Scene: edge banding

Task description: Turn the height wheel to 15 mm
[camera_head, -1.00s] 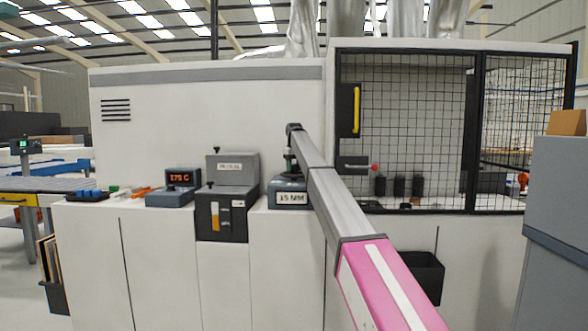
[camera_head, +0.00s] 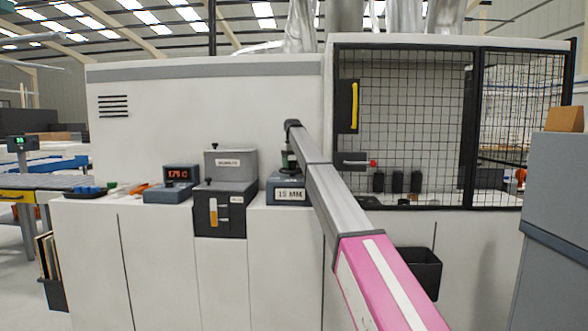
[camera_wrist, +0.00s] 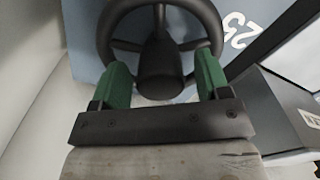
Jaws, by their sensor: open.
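The dark height wheel (camera_wrist: 206,14) fills the top of the wrist view, with a rim, spokes and a thick central hub (camera_wrist: 160,65). My gripper (camera_wrist: 163,75) is open, its green fingers apart on either side of the hub, over the wheel's lower part. I cannot tell whether they touch it. A number beside the wheel (camera_wrist: 240,30) is partly cut off and looks like 25 or 23. In the head view, the height unit (camera_head: 283,182) bears a label (camera_head: 290,194) reading 15 MM. My arm hides most of the wheel there, and my gripper (camera_head: 289,160) shows small above the unit.
Left of the height unit stand a grey unit with a gauge (camera_head: 220,210) and a display reading 175 C (camera_head: 178,174). A mesh guard (camera_head: 405,120) with a yellow handle is to the right. In the wrist view a dark box (camera_wrist: 285,110) lies close at the right.

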